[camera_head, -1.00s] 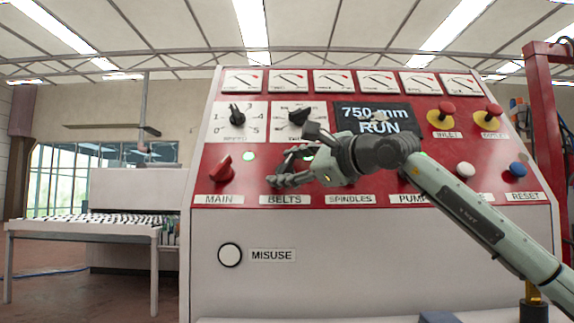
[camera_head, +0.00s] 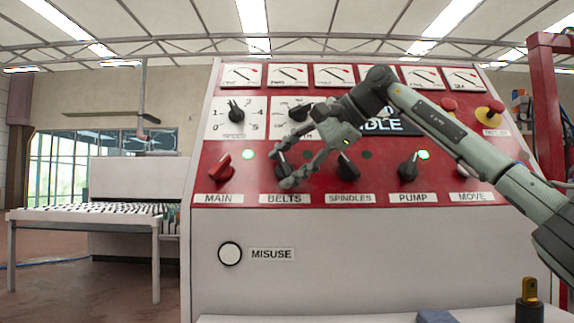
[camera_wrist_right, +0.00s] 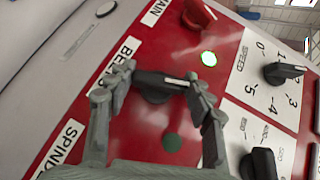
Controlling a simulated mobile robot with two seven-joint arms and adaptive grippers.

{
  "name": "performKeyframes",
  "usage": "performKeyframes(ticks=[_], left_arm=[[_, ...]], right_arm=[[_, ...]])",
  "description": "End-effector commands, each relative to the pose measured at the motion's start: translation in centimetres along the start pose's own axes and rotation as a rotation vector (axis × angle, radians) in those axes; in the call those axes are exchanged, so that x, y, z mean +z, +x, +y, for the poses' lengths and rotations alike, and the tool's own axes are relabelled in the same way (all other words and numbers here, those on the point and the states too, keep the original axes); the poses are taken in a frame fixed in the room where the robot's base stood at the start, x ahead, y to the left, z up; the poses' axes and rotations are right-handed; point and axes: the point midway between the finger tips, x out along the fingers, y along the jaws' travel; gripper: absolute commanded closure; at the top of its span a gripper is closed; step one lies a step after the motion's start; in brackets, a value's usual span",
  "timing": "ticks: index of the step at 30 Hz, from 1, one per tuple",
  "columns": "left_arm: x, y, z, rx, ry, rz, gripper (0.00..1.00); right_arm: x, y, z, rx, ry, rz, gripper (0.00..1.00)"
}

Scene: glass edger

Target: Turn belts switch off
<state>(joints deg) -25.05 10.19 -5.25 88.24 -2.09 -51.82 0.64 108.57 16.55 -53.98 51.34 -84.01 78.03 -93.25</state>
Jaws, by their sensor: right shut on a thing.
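The belts switch (camera_head: 281,164) is a black rotary knob on the red panel above the BELTS label (camera_head: 285,198). My right gripper (camera_head: 286,171) reaches in from the right and is shut on this knob. In the right wrist view, the gripper's fingers (camera_wrist_right: 160,80) sit at the two ends of the knob's black bar (camera_wrist_right: 160,80), which has a white mark. The lamp beside the knob (camera_wrist_right: 172,142) is dark green and unlit. The display (camera_head: 388,124), partly covered by my arm, ends in "DLE". My left gripper is not in view.
The red main switch (camera_head: 222,168) is left of the belts switch, with a lit green lamp (camera_head: 248,154). The spindles knob (camera_head: 347,167) and pump knob (camera_head: 408,168) are to the right. The speed dial (camera_head: 236,110) is above. A roller table (camera_head: 85,220) stands at left.

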Motion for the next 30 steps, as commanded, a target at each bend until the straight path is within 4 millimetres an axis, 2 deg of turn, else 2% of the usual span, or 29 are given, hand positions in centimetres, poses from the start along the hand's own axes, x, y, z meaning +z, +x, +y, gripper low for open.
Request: performKeyframes(ticks=[12,28,29,30], left_arm=[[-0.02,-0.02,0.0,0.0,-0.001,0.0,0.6],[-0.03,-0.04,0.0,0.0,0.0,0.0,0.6],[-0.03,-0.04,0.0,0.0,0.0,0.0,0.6],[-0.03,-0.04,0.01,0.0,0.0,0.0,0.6]], right_arm=[[0.0,0.03,-0.15,0.139,-0.124,0.003,0.77],[-0.08,-0.02,-0.13,0.156,-0.142,0.004,0.77],[-0.08,-0.02,-0.13,0.156,-0.142,0.004,0.47],[-0.09,-0.02,-0.13,0.156,-0.142,0.004,0.42]])
